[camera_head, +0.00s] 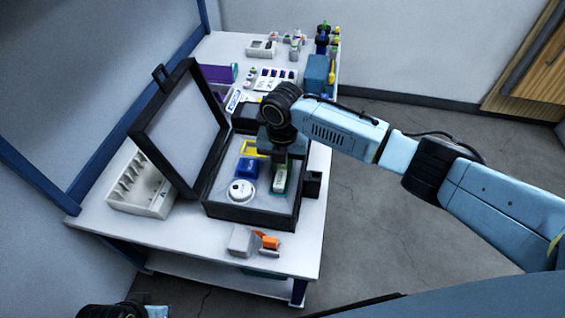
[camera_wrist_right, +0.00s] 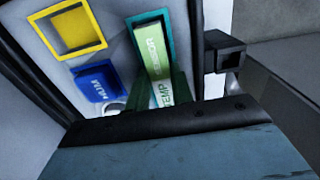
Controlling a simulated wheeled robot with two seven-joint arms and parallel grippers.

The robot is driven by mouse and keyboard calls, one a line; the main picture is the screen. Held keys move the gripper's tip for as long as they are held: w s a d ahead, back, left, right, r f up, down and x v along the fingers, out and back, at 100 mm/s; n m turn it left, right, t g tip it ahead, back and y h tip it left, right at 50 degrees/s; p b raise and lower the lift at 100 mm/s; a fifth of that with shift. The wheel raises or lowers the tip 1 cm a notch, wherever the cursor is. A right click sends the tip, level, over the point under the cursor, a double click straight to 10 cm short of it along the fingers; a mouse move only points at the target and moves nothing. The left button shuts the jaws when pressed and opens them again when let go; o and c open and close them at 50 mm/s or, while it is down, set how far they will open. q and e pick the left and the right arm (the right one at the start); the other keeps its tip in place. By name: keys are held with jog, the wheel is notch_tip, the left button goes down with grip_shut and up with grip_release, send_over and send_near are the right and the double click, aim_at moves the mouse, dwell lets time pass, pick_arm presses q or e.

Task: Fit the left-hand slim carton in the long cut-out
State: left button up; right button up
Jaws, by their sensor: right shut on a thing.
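The slim carton (camera_wrist_right: 152,58), green and white with printed lettering, is between the fingers of my right gripper (camera_head: 281,158). It also shows in the head view (camera_head: 279,181), below the gripper, inside the open black case (camera_head: 250,213). The right gripper is shut on it. The long cut-out (camera_wrist_right: 168,28) has a teal border, which shows around the far part of the carton in the wrist view. I cannot tell how deep the carton sits in it. The near end is partly hidden by the gripper. Only a bit of my left arm shows at the bottom left; its fingers are out of frame.
Beside the carton lie a blue block (camera_head: 247,168), a round white device (camera_head: 241,191) and a yellow-bordered cut-out (camera_wrist_right: 75,30). The case lid (camera_head: 189,190) stands open at left. A small black holder (camera_head: 313,183) is right of the case. A white rack (camera_head: 140,188) stands left.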

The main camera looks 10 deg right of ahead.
jog(key=shift+f+p, duration=0.35)
jog(key=shift+p, duration=0.1)
dwell(0.9)
jog(key=o, duration=1)
jog(key=shift+s, duration=0.1)
jog(key=shift+c, duration=0.2)
jog(key=shift+o, duration=0.2)
jog(key=shift+o, duration=0.3)
jog(key=shift+a, duration=0.15)
jog(key=shift+r+p, duration=0.45)
jog(key=shift+p, duration=0.1)
notch_tip(320, 180, up, 6)
jog(key=p, duration=0.6)
jog(key=shift+r, duration=0.1)
